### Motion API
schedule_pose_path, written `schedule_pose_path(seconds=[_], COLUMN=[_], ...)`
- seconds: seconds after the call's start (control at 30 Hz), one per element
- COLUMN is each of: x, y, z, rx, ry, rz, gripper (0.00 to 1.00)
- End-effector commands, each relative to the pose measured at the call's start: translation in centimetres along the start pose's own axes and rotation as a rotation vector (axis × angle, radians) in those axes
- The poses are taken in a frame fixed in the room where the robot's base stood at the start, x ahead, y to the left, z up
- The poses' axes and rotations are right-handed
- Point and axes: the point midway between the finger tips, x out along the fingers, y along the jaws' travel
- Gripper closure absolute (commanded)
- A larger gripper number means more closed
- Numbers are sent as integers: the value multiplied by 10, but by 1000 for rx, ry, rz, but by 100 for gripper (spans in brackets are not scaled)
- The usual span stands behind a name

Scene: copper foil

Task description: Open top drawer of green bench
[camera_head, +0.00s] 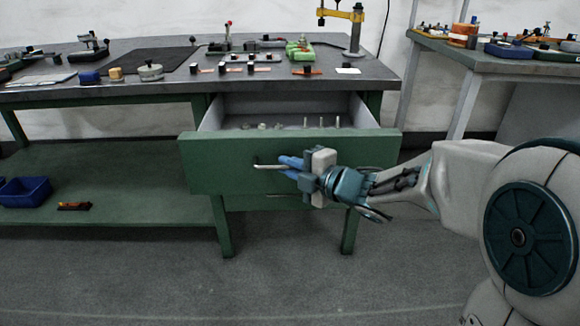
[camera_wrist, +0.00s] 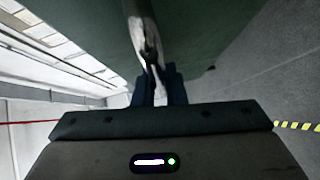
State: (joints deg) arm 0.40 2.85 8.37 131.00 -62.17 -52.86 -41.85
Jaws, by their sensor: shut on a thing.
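The top drawer (camera_head: 215,178) of the green bench (camera_head: 120,200) is pulled well out from under the grey worktop. Its light inside shows, with several small parts in it. A bar handle (camera_head: 268,167) runs across its green front. My gripper (camera_head: 290,164) is at the drawer front with its blue fingers shut on the handle. In the wrist view the fingers (camera_wrist: 157,90) close around the metal handle (camera_wrist: 143,35), with the green front behind it. Part of the handle is hidden by the gripper.
The grey worktop (camera_head: 130,92) carries several small tools and blocks. A blue bin (camera_head: 25,190) sits on the green lower shelf. A second bench (camera_head: 470,65) stands at the right. The floor (camera_head: 290,290) in front is clear.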

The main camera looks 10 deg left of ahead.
Motion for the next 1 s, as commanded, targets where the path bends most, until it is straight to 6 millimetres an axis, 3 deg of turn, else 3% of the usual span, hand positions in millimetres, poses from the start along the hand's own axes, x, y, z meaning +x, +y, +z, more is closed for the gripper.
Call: schedule_pose_path(seconds=[0.13, 0.2, 0.23, 0.5, 0.63, 0.77, 1.0], x=[-1, -1, -1, 0, -8, -31, -88], y=[0, 0, 0, 0, 2, 3, 4], z=[3, 3, 3, 0, 0, 0, 1], rx=[2, 2, 2, 1, 0, 1, 2], ry=[-9, -9, -8, -1, -3, -6, -9], rz=[0, 0, 0, -1, -1, 0, 0], gripper=[100, 73, 68, 68, 68, 68, 68])
